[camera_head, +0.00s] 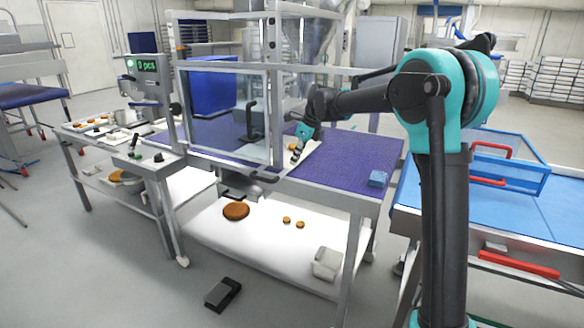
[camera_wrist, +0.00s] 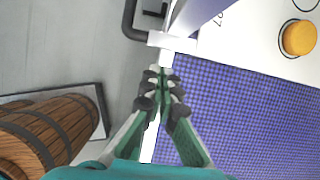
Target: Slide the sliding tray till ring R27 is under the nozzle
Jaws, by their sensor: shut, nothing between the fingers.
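My gripper (camera_head: 297,155) is shut and empty, low over the near edge of the purple work surface (camera_head: 345,165). In the wrist view my gripper (camera_wrist: 163,80) points at a white bar at the tray's corner; I cannot tell whether they touch. The white sliding tray (camera_wrist: 250,40) fills the top right there. It bears an orange-brown round (camera_wrist: 299,38) inside a black ring outline, part of another ring, and a partly cut-off label ending in 27. In the head view the tray is a pale strip (camera_head: 310,153) beside my gripper. The nozzle is not clearly visible; a metal hopper (camera_head: 315,45) stands behind the clear guard.
A blue block (camera_head: 377,179) lies at the surface's right end. A counter (camera_head: 147,65) reads 0 pcs. A black pedal (camera_head: 222,293) lies on the floor. A barrel (camera_wrist: 45,135) shows at lower left.

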